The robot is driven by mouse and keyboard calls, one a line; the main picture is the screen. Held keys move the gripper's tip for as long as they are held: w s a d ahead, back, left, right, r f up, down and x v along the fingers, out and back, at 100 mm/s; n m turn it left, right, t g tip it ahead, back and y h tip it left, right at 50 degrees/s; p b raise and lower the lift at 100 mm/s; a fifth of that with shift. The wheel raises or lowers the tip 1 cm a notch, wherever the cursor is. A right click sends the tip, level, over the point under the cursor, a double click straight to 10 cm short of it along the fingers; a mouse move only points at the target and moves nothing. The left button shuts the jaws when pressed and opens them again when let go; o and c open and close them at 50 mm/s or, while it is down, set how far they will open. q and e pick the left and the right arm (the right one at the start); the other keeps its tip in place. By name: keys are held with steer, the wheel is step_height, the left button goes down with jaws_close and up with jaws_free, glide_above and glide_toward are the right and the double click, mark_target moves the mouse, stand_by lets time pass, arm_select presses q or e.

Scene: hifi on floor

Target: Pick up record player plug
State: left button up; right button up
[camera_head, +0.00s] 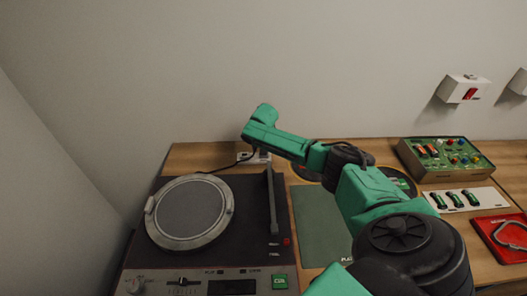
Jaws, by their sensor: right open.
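The record player (140,240) sits on the wooden table at the left, with a round grey platter and a dark tonearm. A dark cord (222,169) runs from behind it to a small pale block (252,155) at the back of the table. The plug itself is too small and too covered to make out clearly there. My right arm comes in from the lower right, and its green end, with the right gripper (250,146), is above or beside that block. The right gripper is open, its fingers hardly visible. My left gripper is out of view.
A green mat (318,222) lies right of the record player, partly behind my arm. At the right are a component board (447,155), a white strip with green pieces (480,200) and a red tray (497,236). A switch box (463,88) is on the wall.

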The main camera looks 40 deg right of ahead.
jaws_close()
